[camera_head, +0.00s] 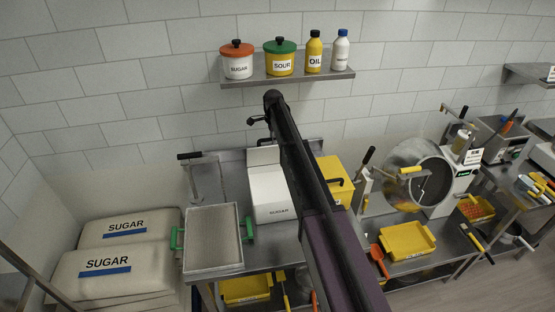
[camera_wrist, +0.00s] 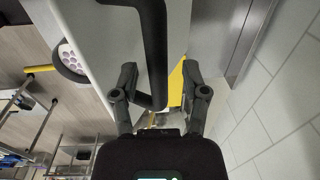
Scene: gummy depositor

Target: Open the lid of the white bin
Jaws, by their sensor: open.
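My gripper (camera_wrist: 160,82) is open, one finger on each side of the handle end; contact is not clear. In the head view my arm hides part of the bin's right side.
A yellow bin (camera_head: 337,176) with a dark handle stands close right of the white bin. A metal tray (camera_head: 212,238) with green handles is at left. A wall shelf (camera_head: 290,79) holds pots and bottles above. A round metal drum (camera_head: 405,165) stands at right.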

